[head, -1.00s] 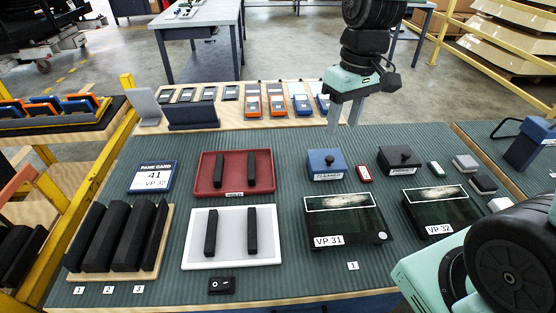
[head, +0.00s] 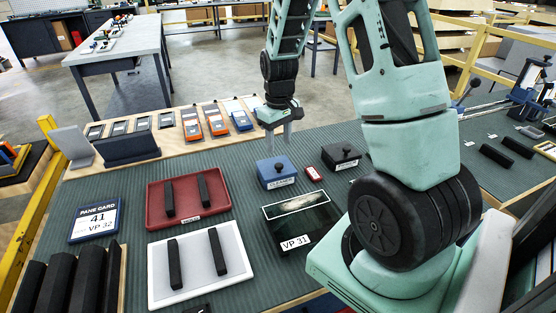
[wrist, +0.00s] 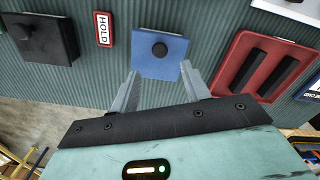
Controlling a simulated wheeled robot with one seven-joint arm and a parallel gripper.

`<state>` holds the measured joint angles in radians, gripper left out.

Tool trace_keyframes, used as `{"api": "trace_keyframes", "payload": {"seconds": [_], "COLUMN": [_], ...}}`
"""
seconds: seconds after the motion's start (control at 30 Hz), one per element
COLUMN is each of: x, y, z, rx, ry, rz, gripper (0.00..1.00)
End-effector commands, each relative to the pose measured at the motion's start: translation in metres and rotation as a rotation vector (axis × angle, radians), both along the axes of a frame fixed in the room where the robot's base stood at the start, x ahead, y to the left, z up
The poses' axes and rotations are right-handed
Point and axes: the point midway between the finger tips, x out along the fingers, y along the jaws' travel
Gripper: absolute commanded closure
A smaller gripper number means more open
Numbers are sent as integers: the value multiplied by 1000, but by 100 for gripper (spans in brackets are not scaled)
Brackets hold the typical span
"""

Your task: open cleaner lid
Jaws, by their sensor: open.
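The cleaner box (head: 277,173) is blue with a "CLEANER" label on its front and a flat blue lid with a small dark knob. It stands on the green ribbed mat, and its lid looks shut. In the wrist view, the blue lid (wrist: 158,62) and its round black knob (wrist: 160,50) lie just beyond my fingertips. My gripper (head: 279,143) is open and empty, pointing down above the box. In the wrist view, my gripper's fingers (wrist: 158,80) are spread apart near the lid's lower edge, with the knob between their lines. They look apart from the knob.
A black lidded box (head: 341,155) and a small red HOLD tag (head: 313,173) stand to the right. A red tray (head: 160,203) with black bars lies to the left. The VP 31 pane (head: 300,222) lies in front. Orange and blue devices line the back shelf.

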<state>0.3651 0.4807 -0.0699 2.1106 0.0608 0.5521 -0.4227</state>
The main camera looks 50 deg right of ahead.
Motion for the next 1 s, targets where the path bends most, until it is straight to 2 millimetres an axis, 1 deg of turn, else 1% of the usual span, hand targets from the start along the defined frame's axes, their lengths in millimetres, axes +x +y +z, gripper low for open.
{"api": "trace_keyframes", "payload": {"seconds": [0.03, 0.2, 0.3, 0.4, 0.57, 0.83, 0.87, 0.9, 0.97, 1.0], "x": [-1, -1, -1, -1, 0, 0, 0, 0, 0, 0], "y": [0, 0, 0, 0, 0, 0, 0, 0, 0, 0], "z": [-12, -44, -59, -69, -77, -78, -78, -78, -78, -78], "rx": [2, 2, 1, 1, 0, 0, 0, 0, 0, 0], "ry": [6, 5, 3, 2, 1, -1, 0, 0, 0, 0], "rz": [-1, -3, -2, -1, -1, -1, -1, -1, -1, -1], "gripper": [53, 53, 53, 53, 53, 53, 62, 73, 90, 100]}}
